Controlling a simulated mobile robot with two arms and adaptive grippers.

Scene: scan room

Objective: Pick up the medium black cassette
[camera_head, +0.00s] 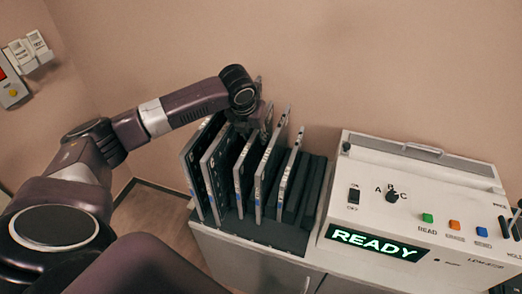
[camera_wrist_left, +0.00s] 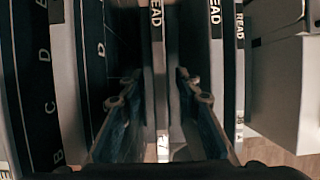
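My left gripper (camera_head: 262,122) is over the row of cassettes, near the upper edges of the middle ones. In the left wrist view its two fingers (camera_wrist_left: 160,105) are open, one on each side of a thin upright cassette (camera_wrist_left: 158,60) marked READ. Gaps show between that cassette and both fingers. In the head view dark cassettes with grey edges stand upright, including a tall one (camera_head: 215,172), a shorter one (camera_head: 242,180) and one near the gripper (camera_head: 268,175). I cannot tell for certain which is the medium one. My right gripper is not in view.
The cassettes stand in a dark slotted rack (camera_head: 262,232) with empty slots at its right. A white machine (camera_head: 390,190) with a lit READY display (camera_head: 376,243) stands to the right. The wall is close behind. Neighbouring cassettes (camera_wrist_left: 214,60) flank the fingers closely.

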